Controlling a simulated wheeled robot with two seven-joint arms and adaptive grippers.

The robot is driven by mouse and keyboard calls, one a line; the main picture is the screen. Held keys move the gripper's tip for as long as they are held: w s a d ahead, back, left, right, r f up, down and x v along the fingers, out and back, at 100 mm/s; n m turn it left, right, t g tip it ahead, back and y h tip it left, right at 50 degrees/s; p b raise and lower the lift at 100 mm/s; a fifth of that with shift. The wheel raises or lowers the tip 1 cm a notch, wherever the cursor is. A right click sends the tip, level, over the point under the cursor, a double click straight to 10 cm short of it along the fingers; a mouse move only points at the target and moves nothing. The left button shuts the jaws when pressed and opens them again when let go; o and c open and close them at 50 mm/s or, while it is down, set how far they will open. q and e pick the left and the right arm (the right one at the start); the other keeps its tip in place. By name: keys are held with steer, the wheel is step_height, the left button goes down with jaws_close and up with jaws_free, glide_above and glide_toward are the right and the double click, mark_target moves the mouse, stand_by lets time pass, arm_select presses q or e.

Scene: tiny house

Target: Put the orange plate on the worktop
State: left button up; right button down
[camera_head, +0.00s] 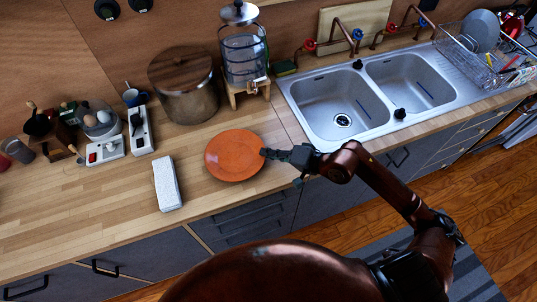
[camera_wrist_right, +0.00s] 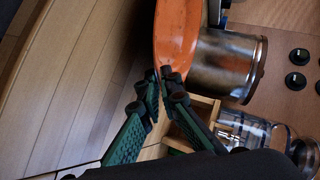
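The orange plate (camera_head: 234,157) lies roughly level at the worktop (camera_head: 95,205), left of the sinks. Whether it rests fully on the wood or is slightly above it is hard to tell. My right gripper (camera_head: 265,153) is at the plate's right rim. In the right wrist view, the plate (camera_wrist_right: 177,35) reaches down to the fingertips of the right gripper (camera_wrist_right: 160,76), which are closed together on its rim. My left gripper is not in view.
A white block (camera_head: 167,184) lies left of the plate. A lidded pot (camera_head: 187,95) and a glass dispenser (camera_head: 243,58) on a wooden stand are behind it. The double sink (camera_head: 340,105) is to the right. Bare worktop lies at the front left.

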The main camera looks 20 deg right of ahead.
steer(key=shift+f, duration=0.55)
steer(key=c, duration=2.5)
jaws_free()
steer(key=shift+o, duration=0.4)
steer(key=v, duration=1.2)
